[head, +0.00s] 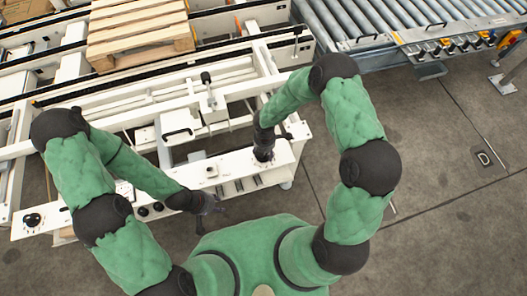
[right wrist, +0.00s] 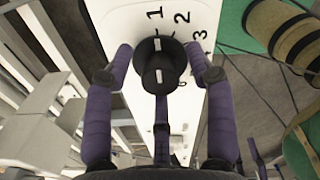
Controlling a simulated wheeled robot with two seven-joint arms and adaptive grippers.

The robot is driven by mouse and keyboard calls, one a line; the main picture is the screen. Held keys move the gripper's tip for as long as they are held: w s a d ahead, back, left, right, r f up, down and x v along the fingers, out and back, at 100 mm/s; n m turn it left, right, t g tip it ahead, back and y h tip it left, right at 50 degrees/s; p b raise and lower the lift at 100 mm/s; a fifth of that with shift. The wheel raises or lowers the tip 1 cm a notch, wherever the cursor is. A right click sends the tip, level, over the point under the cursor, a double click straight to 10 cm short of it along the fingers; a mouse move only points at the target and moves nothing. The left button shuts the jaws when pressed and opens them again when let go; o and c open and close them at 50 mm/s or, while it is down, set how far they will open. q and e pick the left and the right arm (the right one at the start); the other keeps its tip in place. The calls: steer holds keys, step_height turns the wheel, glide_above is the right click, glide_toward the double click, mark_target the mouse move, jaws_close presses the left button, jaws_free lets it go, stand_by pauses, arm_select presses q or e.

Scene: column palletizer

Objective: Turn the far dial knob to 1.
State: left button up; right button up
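A black dial knob (right wrist: 159,70) with white marks stands on a white panel with the numerals 1, 2 and 3 beside it in the right wrist view. Its white mark runs up the picture, roughly toward the 1; I cannot tell whether it lines up exactly. My right gripper (right wrist: 160,62) is open, with its purple fingers on either side of the knob and small gaps visible. In the head view my right gripper (head: 263,152) points down at the panel's right end and hides the knob. My left gripper (head: 211,208) hangs empty in front of the panel, fingers apart.
The white control panel (head: 190,176) runs along the machine's near side. Another black knob (head: 33,219) is at its left end, with black buttons (head: 150,209) between. A wooden pallet (head: 140,32) lies behind. A roller conveyor (head: 350,18) is at back right.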

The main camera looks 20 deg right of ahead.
steer(key=shift+a, duration=0.1)
steer(key=shift+w+r, duration=0.1)
steer(key=shift+r, duration=0.45)
step_height(320, 180, up, 11)
stand_by(0.6)
